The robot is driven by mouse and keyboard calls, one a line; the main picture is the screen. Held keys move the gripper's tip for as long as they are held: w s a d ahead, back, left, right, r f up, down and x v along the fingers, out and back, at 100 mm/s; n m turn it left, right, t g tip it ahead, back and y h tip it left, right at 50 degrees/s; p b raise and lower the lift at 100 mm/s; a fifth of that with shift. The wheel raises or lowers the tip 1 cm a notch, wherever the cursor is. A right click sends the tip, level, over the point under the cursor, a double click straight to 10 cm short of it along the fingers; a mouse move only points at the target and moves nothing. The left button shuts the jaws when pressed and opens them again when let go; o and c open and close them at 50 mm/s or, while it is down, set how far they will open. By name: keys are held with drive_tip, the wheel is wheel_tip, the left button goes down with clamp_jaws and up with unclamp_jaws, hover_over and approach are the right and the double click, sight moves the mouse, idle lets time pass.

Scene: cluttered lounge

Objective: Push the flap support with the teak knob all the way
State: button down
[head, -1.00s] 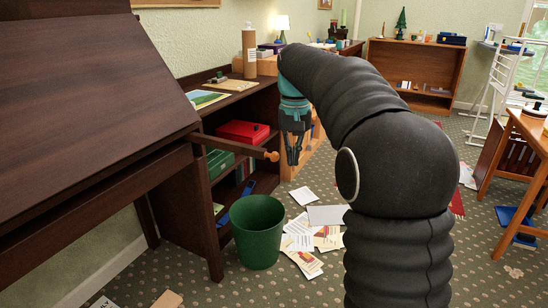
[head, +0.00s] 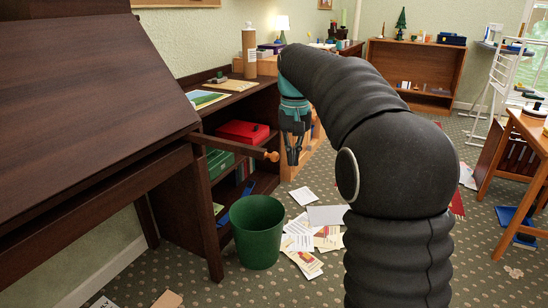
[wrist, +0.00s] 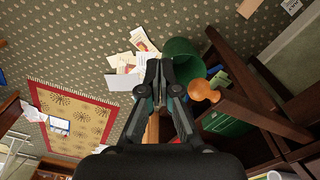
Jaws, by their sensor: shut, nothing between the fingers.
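The flap support is a dark wooden bar (head: 228,146) that sticks out from the front of the dark desk (head: 100,190), below its sloping flap. The teak knob (head: 272,156) is on the bar's outer end; it also shows in the wrist view (wrist: 203,90), right of the fingers. My gripper (head: 293,162) hangs pointing down just right of the knob in the head view, with its fingers together and empty. A gap shows between fingers and knob in both views. In the wrist view the fingertips (wrist: 159,64) are over the floor.
A green bin (head: 257,232) stands on the floor below the knob. Papers (head: 312,240) lie scattered beside it. A dark shelf unit holding a red box (head: 242,132) stands behind the bar. Patterned carpet is open towards the back.

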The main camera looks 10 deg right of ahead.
drive_tip(key=shift+d, duration=0.1)
drive_tip(key=shift+s+d, duration=0.45)
drive_tip(key=shift+d, duration=0.05)
drive_tip(key=shift+r, duration=0.15)
wheel_tip(320, 180, up, 7)
drive_tip(key=p, duration=0.7)
